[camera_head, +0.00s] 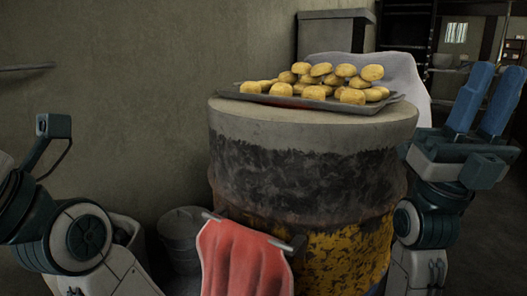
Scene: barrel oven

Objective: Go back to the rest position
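My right gripper (487,100) is raised at the right of the view, beside the barrel oven. Its two blue fingers point up and stand apart with nothing between them. My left arm comes in from the left, but its gripper fingers are not in the picture. The barrel oven (300,175) stands in the middle, with a pale top, a dark band and a yellow lower part. A dark tray (340,105) of several golden buns (317,69) rests on its top. Neither arm is seen touching the tray.
A red cloth (243,260) hangs from a bar on the oven's front. A lidded metal bin (181,232) stands to the left of the oven. A wall (130,90) runs behind. A grey cabinet (333,32) and shelves (405,25) stand at the back.

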